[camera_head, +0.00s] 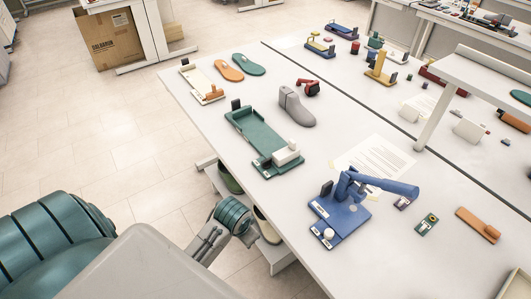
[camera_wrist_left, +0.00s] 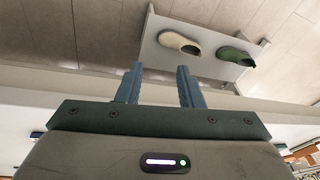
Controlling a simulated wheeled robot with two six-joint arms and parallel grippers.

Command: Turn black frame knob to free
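No part is clearly marked as the black frame knob, and I cannot tell which it is. The blue device also carries a blue arm reaching right and a white round knob (camera_head: 328,234). My left gripper (camera_wrist_left: 160,78) is open and empty in the left wrist view, fingers apart. In the head view, my left arm is low beside the table's near left edge, away from the devices. My right gripper is not in view.
The white table (camera_head: 250,208) holds a grey shoe form (camera_head: 296,107), orange and teal soles, a red device (camera_head: 308,87) and a paper sheet (camera_head: 372,162). Cream (camera_wrist_left: 180,43) and green (camera_wrist_left: 236,56) clogs sit on a low shelf.

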